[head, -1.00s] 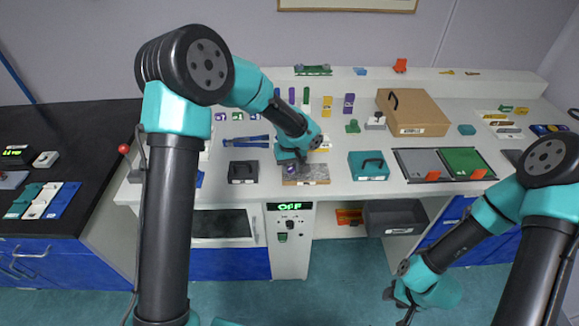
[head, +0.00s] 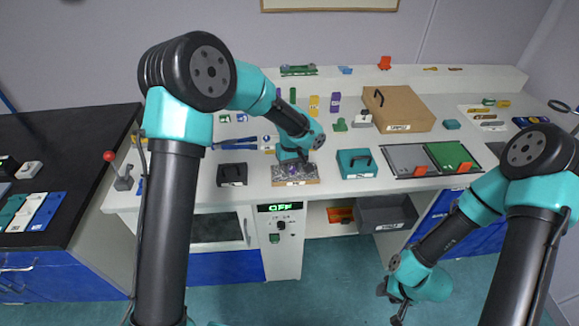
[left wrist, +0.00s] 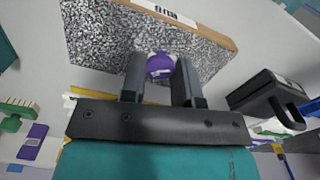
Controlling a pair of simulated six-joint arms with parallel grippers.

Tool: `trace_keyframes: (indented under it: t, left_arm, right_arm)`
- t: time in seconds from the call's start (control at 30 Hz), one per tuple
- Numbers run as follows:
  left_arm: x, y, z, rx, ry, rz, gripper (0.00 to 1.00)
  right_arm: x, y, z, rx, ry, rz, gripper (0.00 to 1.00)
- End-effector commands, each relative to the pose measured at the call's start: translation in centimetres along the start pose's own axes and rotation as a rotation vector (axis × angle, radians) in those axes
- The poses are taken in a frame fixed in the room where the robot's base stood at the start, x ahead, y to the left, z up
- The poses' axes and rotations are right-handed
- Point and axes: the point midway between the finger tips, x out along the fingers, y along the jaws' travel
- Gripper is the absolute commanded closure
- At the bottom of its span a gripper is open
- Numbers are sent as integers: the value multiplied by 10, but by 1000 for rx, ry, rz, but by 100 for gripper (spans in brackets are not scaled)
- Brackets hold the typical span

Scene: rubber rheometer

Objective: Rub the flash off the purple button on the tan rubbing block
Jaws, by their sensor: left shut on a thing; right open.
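The rubbing block (head: 308,171) lies near the front edge of the bench, with a speckled grey top and a tan side carrying a label. In the left wrist view its speckled face (left wrist: 100,35) fills the top. My left gripper (head: 293,164) is over the block. In the left wrist view my left gripper (left wrist: 161,75) is shut on the purple button (left wrist: 160,65), which shows between the fingertips against the speckled face. Whether it touches the face I cannot tell. My right gripper (head: 396,292) is open and empty, low in front of the bench.
A black box (head: 232,174) stands left of the block and a teal box (head: 356,163) right of it. Grey and green trays (head: 408,160) lie further right. A cardboard box (head: 398,110) stands behind. A panel reading OFF (head: 280,207) is below the block.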

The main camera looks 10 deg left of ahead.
Motion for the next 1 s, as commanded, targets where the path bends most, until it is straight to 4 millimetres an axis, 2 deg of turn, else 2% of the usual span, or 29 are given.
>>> trace_keyframes:
  t: [0.4, 0.77, 1.0]
  left_arm:
    - [3, 27, 6, 0, -1, 0, 90]
    - [4, 29, 7, 1, -3, -1, 90]
    - [5, 41, 10, 2, -3, -1, 90]
  right_arm:
    - [0, 0, 0, 0, 0, 0, 57]
    - [0, 0, 0, 0, 0, 0, 57]
    - [0, 0, 0, 0, 0, 0, 57]
